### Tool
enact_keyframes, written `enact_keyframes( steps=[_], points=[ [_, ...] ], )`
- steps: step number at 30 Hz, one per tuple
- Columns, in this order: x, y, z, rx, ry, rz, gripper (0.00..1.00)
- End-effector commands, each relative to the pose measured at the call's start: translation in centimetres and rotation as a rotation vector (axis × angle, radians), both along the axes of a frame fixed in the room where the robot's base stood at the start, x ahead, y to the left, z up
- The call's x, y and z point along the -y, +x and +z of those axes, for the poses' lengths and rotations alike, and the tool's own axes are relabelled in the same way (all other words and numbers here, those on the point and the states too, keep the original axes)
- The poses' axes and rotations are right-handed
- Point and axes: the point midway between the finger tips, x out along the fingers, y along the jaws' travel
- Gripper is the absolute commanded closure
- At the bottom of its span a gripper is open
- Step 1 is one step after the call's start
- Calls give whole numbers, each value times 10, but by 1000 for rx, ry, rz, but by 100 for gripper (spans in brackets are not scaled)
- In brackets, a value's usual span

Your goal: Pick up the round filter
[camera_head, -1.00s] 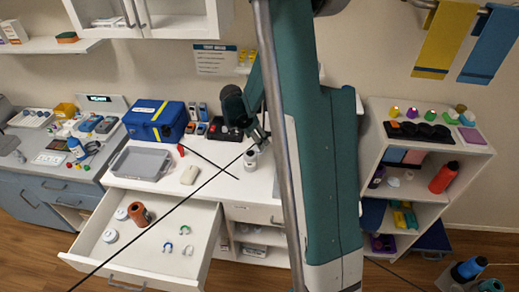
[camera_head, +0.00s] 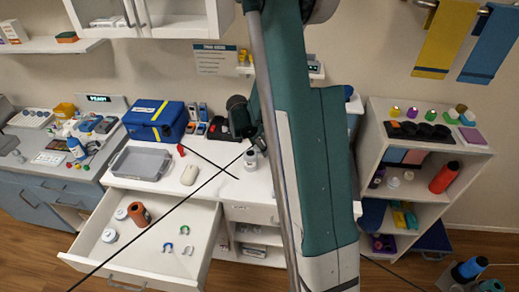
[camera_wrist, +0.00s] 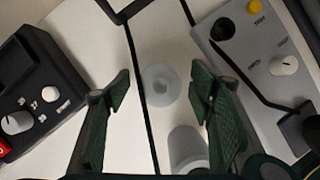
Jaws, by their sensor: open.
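A small round translucent disc (camera_wrist: 160,85), which looks like the round filter, lies on the white worktop in the wrist view. My gripper (camera_wrist: 163,90) is open, with its dark green fingers on either side of the disc and apart from it. A pale grey cylinder (camera_wrist: 187,148) stands close by, nearer the bottom of the wrist view and partly between the fingers. I cannot pick out the disc there.
A black device (camera_wrist: 40,90) with a knob and a grey device (camera_wrist: 255,65) with a yellow button flank the fingers. A blue case (camera_head: 155,122), a grey tray (camera_head: 142,162) and an open drawer (camera_head: 150,262) are left of my arm. An open shelf (camera_head: 440,205) is at right.

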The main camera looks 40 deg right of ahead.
Motion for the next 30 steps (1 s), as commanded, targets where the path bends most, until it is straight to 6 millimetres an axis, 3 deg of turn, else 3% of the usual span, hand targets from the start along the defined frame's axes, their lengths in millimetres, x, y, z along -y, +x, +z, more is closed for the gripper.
enact_keyframes(
  steps=[11,17,30],
  points=[
    [0,0,0,0,0,0,46],
    [0,0,0,0,0,0,72],
    [0,0,3,0,0,0,73]
  ],
)
